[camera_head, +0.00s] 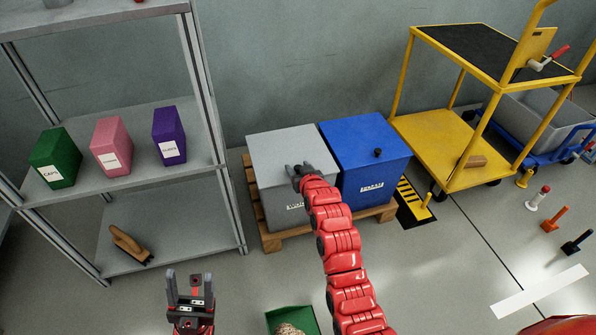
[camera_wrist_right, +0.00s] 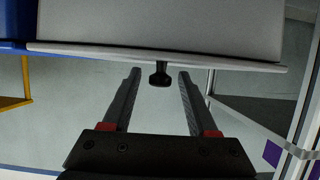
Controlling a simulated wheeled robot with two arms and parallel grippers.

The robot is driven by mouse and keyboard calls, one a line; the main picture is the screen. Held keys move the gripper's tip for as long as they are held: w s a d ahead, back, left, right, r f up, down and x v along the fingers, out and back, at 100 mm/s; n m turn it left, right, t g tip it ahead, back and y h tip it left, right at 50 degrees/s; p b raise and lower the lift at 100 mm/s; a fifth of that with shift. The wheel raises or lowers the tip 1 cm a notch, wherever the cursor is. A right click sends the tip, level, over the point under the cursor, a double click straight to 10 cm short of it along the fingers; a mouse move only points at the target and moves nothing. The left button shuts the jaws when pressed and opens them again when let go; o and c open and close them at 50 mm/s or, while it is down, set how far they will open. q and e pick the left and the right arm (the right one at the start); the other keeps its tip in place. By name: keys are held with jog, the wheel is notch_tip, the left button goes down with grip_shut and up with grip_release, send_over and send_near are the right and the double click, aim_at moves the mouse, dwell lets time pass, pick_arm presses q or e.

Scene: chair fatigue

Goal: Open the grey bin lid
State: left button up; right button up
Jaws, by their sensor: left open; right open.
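The grey bin (camera_head: 270,151) stands on a pallet with its lid shut. My right gripper (camera_head: 299,168) is open over the front right part of the lid, its arm crossing the bin's front. In the right wrist view the grey lid's edge (camera_wrist_right: 230,62) runs across the top. Its dark knob (camera_wrist_right: 160,75) shows between the two open fingers of the right gripper (camera_wrist_right: 158,82), not gripped. In the head view the knob is hidden by the gripper. My left gripper (camera_head: 189,283) is open and empty, low in front of the shelf and away from the bin.
A blue bin (camera_head: 362,150) with a dark knob stands right beside the grey bin on the wooden pallet (camera_head: 270,240). A metal shelf (camera_head: 90,200) with coloured boxes is at left. A yellow trolley (camera_head: 435,145) is at right. A green tray (camera_head: 303,318) is on the floor in front.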

jog(key=shift+w+f, duration=0.1)
jog(key=shift+w, duration=0.1)
grip_shut()
dwell(0.3)
dwell(1.1)
